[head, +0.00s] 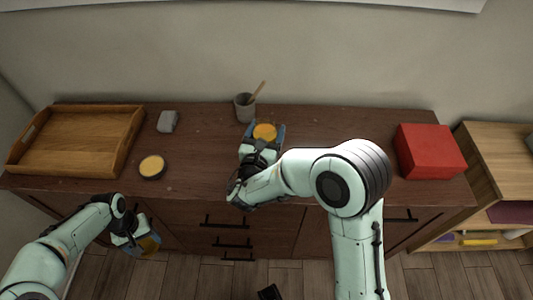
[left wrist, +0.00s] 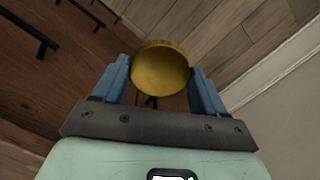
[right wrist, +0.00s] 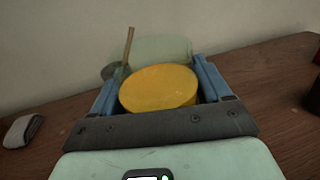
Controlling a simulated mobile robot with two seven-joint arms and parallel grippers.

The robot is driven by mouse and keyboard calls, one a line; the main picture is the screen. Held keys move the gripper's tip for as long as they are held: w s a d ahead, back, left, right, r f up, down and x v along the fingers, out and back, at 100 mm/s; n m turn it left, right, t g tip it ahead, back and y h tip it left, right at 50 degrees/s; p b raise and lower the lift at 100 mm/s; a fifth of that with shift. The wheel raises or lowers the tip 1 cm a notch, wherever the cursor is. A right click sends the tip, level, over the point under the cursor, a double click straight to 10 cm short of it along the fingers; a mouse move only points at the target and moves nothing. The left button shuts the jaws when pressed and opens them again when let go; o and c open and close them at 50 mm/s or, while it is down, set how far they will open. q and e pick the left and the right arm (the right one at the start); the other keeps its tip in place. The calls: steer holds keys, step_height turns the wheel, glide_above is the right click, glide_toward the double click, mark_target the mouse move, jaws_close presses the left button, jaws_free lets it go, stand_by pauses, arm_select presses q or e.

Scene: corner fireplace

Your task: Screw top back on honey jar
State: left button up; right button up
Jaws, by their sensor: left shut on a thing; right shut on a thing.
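My left gripper (head: 138,238) is shut on a round gold-yellow lid (head: 150,246). It holds the lid in front of the dresser, below the top's front edge. The lid (left wrist: 160,68) shows between both fingers in the left wrist view. My right gripper (head: 263,140) is shut on a round yellow-orange thing, apparently the honey jar (head: 264,132), over the middle of the dresser top. Its round yellow top (right wrist: 158,88) shows between the fingers in the right wrist view. The jar's lower part is hidden. Lid and jar are well apart.
On the dresser top (head: 200,170) are a wooden tray (head: 80,143), a grey block (head: 167,121), a round dark-rimmed yellow-topped thing (head: 152,166), a grey cup (head: 244,108) with a wooden stick, and a red box (head: 430,150). The top between jar and red box is partly clear.

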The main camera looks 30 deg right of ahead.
arm_select(q)
steer(key=shift+f, duration=0.4)
arm_select(e)
step_height(320, 180, down, 5)
steer(key=shift+f, duration=0.1)
arm_select(q)
steer(key=shift+s+f+b, duration=0.1)
steer(key=shift+f+b, duration=0.2)
steer(key=shift+b, duration=0.25)
arm_select(e)
steer(key=shift+f, duration=2.1)
arm_select(q)
steer(key=shift+f, duration=0.15)
arm_select(e)
steer(key=shift+f, duration=0.15)
arm_select(q)
steer(key=shift+f, duration=0.1)
arm_select(e)
steer(key=o, duration=1.1)
steer(key=shift+f, duration=0.15)
steer(key=o, duration=0.4)
steer(key=shift+c, duration=0.2)
